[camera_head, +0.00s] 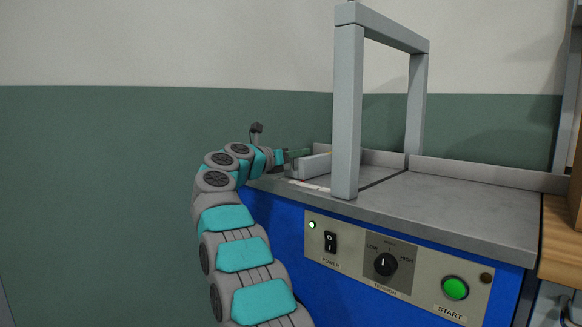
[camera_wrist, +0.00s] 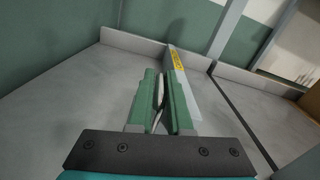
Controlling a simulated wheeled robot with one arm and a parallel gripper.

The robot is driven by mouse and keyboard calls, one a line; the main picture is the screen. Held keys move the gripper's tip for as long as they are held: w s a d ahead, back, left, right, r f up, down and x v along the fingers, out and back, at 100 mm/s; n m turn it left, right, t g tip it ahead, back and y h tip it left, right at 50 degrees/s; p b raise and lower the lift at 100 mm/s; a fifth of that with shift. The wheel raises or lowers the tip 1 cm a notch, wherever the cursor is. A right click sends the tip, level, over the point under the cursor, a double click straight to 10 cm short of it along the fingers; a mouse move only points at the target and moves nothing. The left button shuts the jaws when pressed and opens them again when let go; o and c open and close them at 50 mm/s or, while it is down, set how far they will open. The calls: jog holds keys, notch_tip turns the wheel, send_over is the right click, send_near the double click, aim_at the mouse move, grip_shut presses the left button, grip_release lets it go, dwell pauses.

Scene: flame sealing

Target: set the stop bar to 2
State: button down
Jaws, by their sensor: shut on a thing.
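The stop bar (camera_head: 316,165) is a low grey bar on the left part of the machine's grey worktop. In the wrist view the stop bar (camera_wrist: 190,92) runs away from me just right of my fingers, with a yellow label near its far end. My gripper (camera_head: 290,155) is at the bar's left side, low over the worktop. In the wrist view my gripper (camera_wrist: 158,88) has its green fingers close together on a thin pale piece, apparently part of the stop bar; the grip itself is mostly hidden. A pale scale strip (camera_head: 309,186) lies at the worktop's front edge; its numbers are unreadable.
A grey frame (camera_head: 347,110) stands over the worktop (camera_head: 450,212), right of the bar. The front panel has a power switch (camera_head: 330,242), a tension knob (camera_head: 386,264) and a green start button (camera_head: 455,288). A low rim (camera_wrist: 240,75) borders the worktop's back.

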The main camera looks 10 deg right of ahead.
jog(key=shift+s+d, duration=0.1)
jog(key=shift+s, duration=0.05)
jog(key=c, duration=0.9)
grip_release()
jog(key=b+v, duration=0.1)
jog(key=v, duration=0.5)
jog(key=shift+s+a, duration=0.15)
jog(key=shift+a, duration=0.1)
jog(key=shift+s+a, duration=0.4)
jog(key=shift+a, duration=0.1)
jog(key=shift+r, duration=0.1)
